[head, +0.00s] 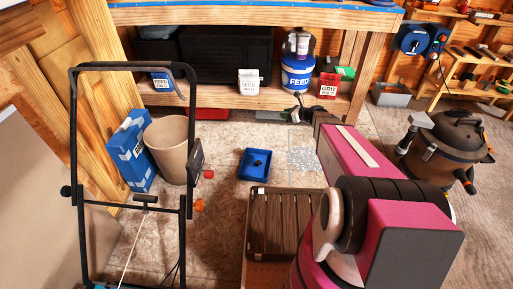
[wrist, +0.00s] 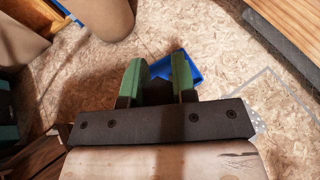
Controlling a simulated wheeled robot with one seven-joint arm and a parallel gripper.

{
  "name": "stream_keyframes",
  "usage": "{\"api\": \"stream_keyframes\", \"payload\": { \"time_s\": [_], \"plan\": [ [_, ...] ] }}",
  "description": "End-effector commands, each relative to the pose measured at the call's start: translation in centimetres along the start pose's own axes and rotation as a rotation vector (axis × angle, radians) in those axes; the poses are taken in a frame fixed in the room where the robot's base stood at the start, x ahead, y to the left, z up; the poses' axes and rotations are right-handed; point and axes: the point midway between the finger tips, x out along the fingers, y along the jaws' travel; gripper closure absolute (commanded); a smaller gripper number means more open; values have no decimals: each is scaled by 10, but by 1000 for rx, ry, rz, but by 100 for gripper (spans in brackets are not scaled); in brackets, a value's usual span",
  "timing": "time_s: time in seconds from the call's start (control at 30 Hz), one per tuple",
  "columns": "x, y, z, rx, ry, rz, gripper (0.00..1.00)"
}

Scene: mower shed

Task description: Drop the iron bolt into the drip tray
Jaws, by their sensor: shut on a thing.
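The blue drip tray (head: 247,176) lies on the floor in the middle of the head view, with a small dark spot inside it. In the wrist view the drip tray (wrist: 193,68) is partly hidden behind the green fingers. My gripper (head: 296,108) is in the air, to the right of and beyond the tray in the head picture. In the wrist view my gripper (wrist: 158,74) has its fingers a little apart, with a dark piece, the iron bolt (wrist: 160,90), between them. The bolt's full shape is hidden.
A slatted wooden crate (head: 262,222) stands in front of the tray. A tan bin (head: 168,150) and blue box (head: 128,150) are left, behind the black mower handle (head: 76,150). A workbench shelf (head: 215,97) is behind; a shop vacuum (head: 450,140) is right.

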Motion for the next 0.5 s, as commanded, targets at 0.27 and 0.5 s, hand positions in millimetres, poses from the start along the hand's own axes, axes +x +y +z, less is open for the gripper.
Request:
{"api": "stream_keyframes", "payload": {
  "time_s": [0.27,0.5],
  "plan": [
    [125,-19,-87,-8,2,27,100],
    [218,-13,-164,-15,2,44,100]
  ]
}}
